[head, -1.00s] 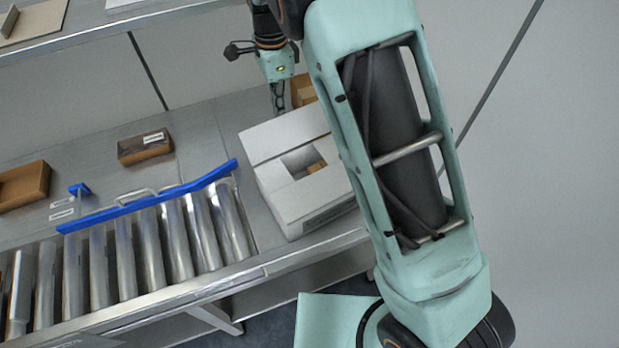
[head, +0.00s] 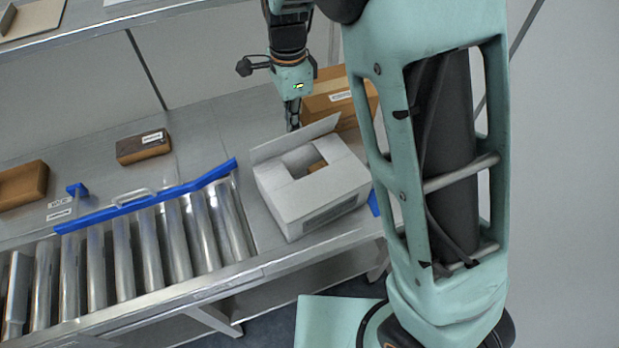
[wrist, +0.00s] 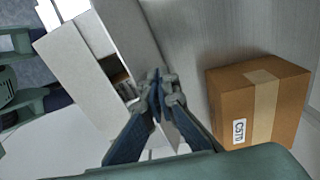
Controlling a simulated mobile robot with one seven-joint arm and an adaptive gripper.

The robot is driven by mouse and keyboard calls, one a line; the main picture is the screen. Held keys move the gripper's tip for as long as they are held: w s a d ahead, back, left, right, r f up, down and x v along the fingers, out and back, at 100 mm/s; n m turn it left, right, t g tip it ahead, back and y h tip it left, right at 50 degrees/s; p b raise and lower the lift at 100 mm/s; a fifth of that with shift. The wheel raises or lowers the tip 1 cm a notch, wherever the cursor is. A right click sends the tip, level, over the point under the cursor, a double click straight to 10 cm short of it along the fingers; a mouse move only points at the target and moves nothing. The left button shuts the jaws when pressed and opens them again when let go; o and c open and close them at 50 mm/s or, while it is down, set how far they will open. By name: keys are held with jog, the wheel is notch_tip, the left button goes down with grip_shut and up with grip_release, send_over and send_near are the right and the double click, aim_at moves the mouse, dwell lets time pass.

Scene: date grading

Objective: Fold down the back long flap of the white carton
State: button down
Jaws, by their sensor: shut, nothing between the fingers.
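The white carton (head: 312,205) stands on the bench right of the rollers. Its back long flap (head: 296,138) stands up at a slant along the back edge. The other top flaps lie inward around a central gap, where something brown (head: 317,167) shows. My gripper (head: 293,122) is shut and empty, pointing down just behind the back flap, at or very near its outer face. In the wrist view the shut fingertips (wrist: 160,88) are beside the flap (wrist: 128,38), with the carton top (wrist: 85,68) to the left. I cannot tell whether they touch.
A brown taped box (head: 338,98), labelled in the wrist view (wrist: 235,105), stands close behind the carton. A blue guide rail (head: 150,197) and rollers (head: 120,245) lie left. A small brown box (head: 143,147) sits on the bench. Bare bench lies between it and the carton.

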jog(key=shift+s+d+r, duration=0.15)
jog(key=shift+s+d, duration=0.5)
jog(key=shift+s, duration=0.4)
jog(key=shift+s+d, duration=0.75)
jog(key=shift+s, duration=0.25)
jog(key=shift+f, duration=0.2)
notch_tip(320, 180, down, 5)
jog(key=b, duration=0.3)
jog(key=shift+r, duration=0.25)
